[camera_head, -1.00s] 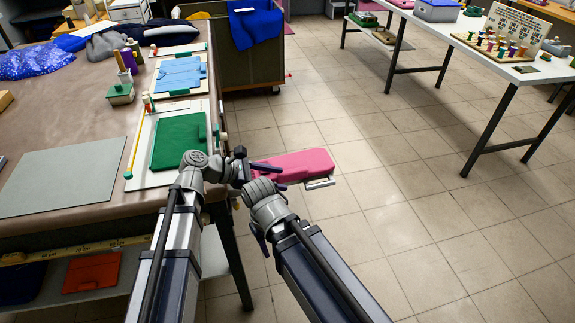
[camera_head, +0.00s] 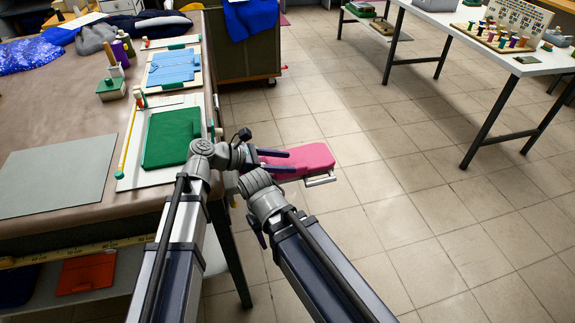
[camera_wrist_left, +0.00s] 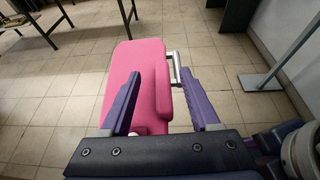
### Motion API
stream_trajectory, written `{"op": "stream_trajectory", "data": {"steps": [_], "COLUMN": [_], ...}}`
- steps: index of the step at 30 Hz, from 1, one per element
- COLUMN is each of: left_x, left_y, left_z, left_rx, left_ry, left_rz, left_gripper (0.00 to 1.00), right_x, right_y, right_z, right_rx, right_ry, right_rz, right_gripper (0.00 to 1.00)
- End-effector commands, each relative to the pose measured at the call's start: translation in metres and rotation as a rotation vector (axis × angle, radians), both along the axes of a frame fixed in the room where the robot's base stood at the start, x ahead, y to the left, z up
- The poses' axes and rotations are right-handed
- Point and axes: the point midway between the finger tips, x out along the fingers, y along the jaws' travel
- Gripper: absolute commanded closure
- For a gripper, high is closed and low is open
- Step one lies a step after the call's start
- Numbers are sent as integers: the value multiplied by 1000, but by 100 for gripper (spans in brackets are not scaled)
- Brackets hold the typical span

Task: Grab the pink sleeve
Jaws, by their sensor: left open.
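The pink sleeve (camera_head: 305,160) is a long, padded pink shape with a metal bracket on its near side, off the table's right edge. It also shows in the left wrist view (camera_wrist_left: 140,62), stretching away from the gripper. My left gripper (camera_head: 291,162) is open at its left end, with purple fingers apart. In the left wrist view (camera_wrist_left: 161,72), the left finger overlaps the pink surface and the right finger lies just past its right edge. I cannot tell whether they touch it. My right arm's wrist (camera_head: 264,200) is below; its jaws are not clear.
The brown table (camera_head: 60,120) holds a green pad (camera_head: 170,137), a blue folded piece (camera_head: 172,67) and a grey mat (camera_head: 55,175). A bin (camera_head: 245,50) with blue cloth stands behind. The tiled floor (camera_head: 400,180) to the right is clear, up to a white table (camera_head: 490,55).

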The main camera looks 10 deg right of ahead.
Motion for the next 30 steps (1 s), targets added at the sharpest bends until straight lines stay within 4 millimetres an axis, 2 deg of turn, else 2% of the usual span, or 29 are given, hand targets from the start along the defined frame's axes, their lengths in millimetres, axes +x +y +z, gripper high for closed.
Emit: {"op": "stream_trajectory", "data": {"steps": [5, 12, 20, 30], "left_x": [-1, 1, 1, 1], "left_y": [-13, -43, -47, -46], "left_z": [-8, -22, -22, -22], "left_rx": [0, 0, 0, 0], "left_ry": [-1, 0, 0, -1], "left_rz": [-4, -3, -1, -1], "left_gripper": [38, 38, 38, 76], "right_x": [0, 0, 0, 0], "right_y": [0, 0, 0, 0], "right_z": [-8, -22, -22, -22], "right_rx": [0, 0, 0, 0], "right_ry": [0, 0, 0, 0], "right_rz": [0, 0, 0, 0], "right_gripper": [50, 50, 50, 50]}}
